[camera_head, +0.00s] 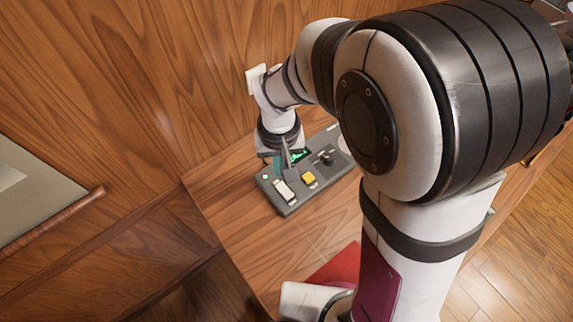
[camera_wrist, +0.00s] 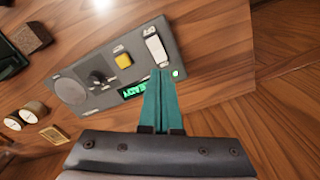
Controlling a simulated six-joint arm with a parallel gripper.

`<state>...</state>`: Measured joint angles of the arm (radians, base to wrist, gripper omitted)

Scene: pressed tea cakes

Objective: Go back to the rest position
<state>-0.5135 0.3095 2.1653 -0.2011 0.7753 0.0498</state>
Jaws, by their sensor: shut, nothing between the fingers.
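My gripper (camera_wrist: 158,102) shows in the wrist view with its teal fingers together and nothing between them. Its tips are near a grey control panel (camera_wrist: 186,64), over the edge that carries a green lit display (camera_wrist: 134,90). I cannot tell whether the tips touch the panel. The panel also has a white rocker switch (camera_wrist: 156,46), a yellow button (camera_wrist: 123,61), a dark knob (camera_wrist: 97,77) and a small green light (camera_wrist: 176,72). In the head view my gripper (camera_head: 285,160) is above the panel (camera_head: 288,208), and my arm covers part of it.
The panel lies on a wooden table (camera_head: 235,210). In the wrist view, two round pale-faced items (camera_wrist: 27,112), a small tan square (camera_wrist: 54,134) and a brown block (camera_wrist: 30,37) lie at the left. A red mat (camera_head: 338,264) shows in the head view. The table's left end is clear.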

